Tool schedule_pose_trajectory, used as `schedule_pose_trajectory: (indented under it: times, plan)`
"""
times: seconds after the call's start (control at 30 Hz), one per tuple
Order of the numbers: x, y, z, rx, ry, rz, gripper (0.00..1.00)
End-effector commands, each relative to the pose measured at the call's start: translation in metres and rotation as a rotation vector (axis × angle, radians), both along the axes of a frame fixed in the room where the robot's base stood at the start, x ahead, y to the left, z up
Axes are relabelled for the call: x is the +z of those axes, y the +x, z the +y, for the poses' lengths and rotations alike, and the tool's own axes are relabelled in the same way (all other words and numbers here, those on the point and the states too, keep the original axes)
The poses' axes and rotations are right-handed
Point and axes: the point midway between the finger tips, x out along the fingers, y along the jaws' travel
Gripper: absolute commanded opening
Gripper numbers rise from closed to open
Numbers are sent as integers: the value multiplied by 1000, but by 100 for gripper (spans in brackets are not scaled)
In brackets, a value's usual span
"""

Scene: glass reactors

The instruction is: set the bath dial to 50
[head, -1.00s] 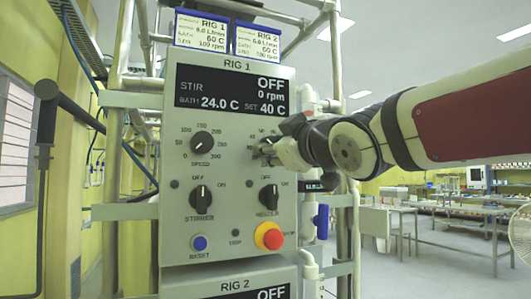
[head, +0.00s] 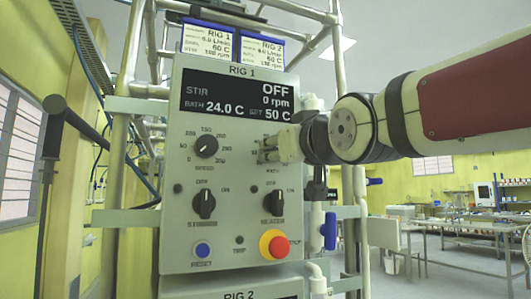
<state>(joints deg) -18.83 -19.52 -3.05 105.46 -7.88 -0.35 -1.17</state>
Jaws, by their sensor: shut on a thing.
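The RIG 1 control panel (head: 230,250) faces me in the head view. Its display (head: 237,96) reads STIR OFF, 0 rpm, BATH 24.0 C and SET 50 C. My gripper (head: 268,150) is at the bath dial, on the upper right of the panel, and is shut on it. The gripper hides the dial's knob and most of its scale, so I cannot read its pointer.
The speed dial (head: 206,146) is left of my gripper. Below are the stirrer switch (head: 204,204), heater switch (head: 271,201), blue reset button (head: 203,250) and red stop button (head: 279,247). A blue-handled valve (head: 329,230) and pipe frame stand at the right.

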Motion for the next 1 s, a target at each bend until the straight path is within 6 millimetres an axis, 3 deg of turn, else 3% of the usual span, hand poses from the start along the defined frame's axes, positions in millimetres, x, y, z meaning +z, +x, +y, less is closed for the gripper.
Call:
schedule_pose_trajectory:
  times: [0.33,0.37,0.43,0.77,1.0]
  plan:
    - [-3,1,0,0,-1,7,5]
    - [-3,1,0,0,-1,7,40]
    - [-3,0,0,0,-2,6,54]
    - [-1,-1,0,0,-1,2,54]
    - [-2,-28,-8,0,0,0,54]
